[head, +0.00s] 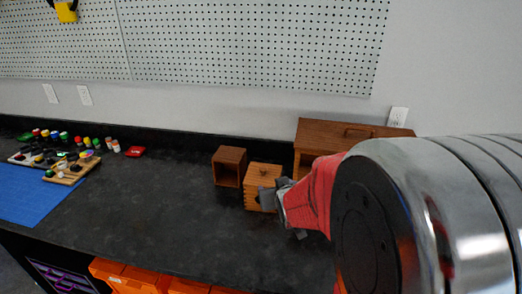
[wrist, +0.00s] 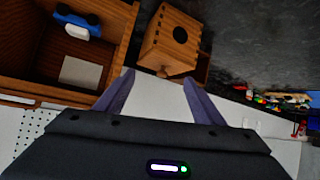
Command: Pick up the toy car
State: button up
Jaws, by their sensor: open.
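The toy car (wrist: 78,24) looks blue with a whitish part, and it shows at the upper left of the wrist view. It appears to sit inside the large wooden cabinet (wrist: 115,22). In the head view the car is not visible; my arm covers much of the cabinet (head: 330,130). My gripper (wrist: 156,82) is open and empty, its two fingers spread apart and clear of the car. In the head view my gripper (head: 287,193) is beside the small wooden box with a knob, partly in front of it.
The small knobbed box (head: 263,178) stands left of the cabinet; its dark round hole (wrist: 180,35) shows in the wrist view. An open-fronted wooden box (head: 229,167) is left of it. Small colored items crowd the far left near a blue mat (head: 35,195). The counter's middle (head: 150,200) is clear.

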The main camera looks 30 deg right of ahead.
jog(key=d+f+m+t+h, duration=0.1)
jog(key=d+f+t+h, duration=0.15)
jog(key=d+f, duration=0.55)
jog(key=s+d+f+m+t+h, duration=0.2)
jog(key=s+d+h, duration=0.1)
jog(key=s+d, duration=0.4)
jog(key=shift+s+d+f+m, duration=0.25)
jog(key=shift+d+m, duration=0.15)
jog(key=shift+d, duration=0.75)
jog(key=shift+h, duration=0.25)
jog(key=shift+x, duration=4.35)
jog(key=shift+x, duration=2.6)
jog(key=shift+f, duration=0.15)
